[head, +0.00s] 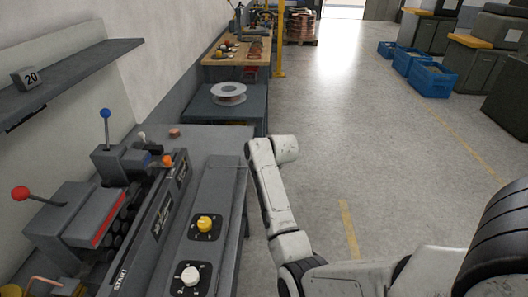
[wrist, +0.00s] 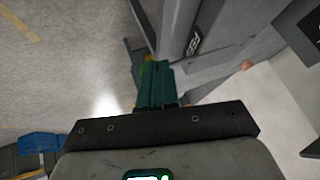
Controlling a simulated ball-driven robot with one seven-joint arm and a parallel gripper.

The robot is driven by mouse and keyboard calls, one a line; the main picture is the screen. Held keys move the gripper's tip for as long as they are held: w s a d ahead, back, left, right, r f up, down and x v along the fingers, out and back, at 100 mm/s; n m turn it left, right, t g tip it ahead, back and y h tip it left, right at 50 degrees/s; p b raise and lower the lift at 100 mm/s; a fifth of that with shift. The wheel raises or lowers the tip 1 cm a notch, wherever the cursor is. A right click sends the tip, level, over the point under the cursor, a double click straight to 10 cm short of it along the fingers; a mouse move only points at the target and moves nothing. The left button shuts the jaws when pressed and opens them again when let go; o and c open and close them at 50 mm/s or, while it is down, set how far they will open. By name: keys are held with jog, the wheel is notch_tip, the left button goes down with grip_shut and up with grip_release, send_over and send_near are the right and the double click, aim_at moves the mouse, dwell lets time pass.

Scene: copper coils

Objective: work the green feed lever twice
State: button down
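I see no green lever for certain in either view. In the head view the grey machine (head: 150,222) on the left bench has a lever with a blue ball (head: 105,113) standing upright and one with a red ball (head: 20,193) tilted to the left. My gripper (wrist: 156,66) shows in the wrist view as teal fingers close together, with nothing clearly held. A small yellow-green patch (wrist: 148,70) shows beside the fingertips; I cannot tell what it is. In the head view my arm stands right of the bench, and my gripper is hidden.
A yellow knob (head: 205,223) and a white knob (head: 190,275) sit on the machine's front panel. A white spool (head: 228,92) lies on a blue-grey table behind. Blue crates (head: 432,79) stand at the far right. The floor (head: 385,140) right of the bench is clear.

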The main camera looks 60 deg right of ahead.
jog(key=v, duration=1.1)
jog(key=shift+r+b, duration=0.35)
jog(key=shift+a, duration=0.1)
jog(key=s+a+f+n+g+y, duration=0.1)
jog(key=s+a+f+n, duration=0.15)
jog(key=a+f, duration=0.65)
jog(key=s+a+f+n+g+y, duration=0.1)
jog(key=s+a+f+n+g, duration=0.1)
jog(key=s+a, duration=0.5)
jog(key=s+a+f+n+g+y, duration=0.1)
jog(key=s+a+f+n, duration=0.3)
jog(key=a, duration=1.2)
jog(key=s+n+g, duration=0.1)
jog(key=s+n, duration=0.1)
jog(key=s, duration=0.2)
jog(key=shift+s+a+f+y, duration=0.2)
jog(key=shift+s+f+y, duration=0.1)
jog(key=shift+y, duration=0.1)
jog(key=shift+n, duration=0.25)
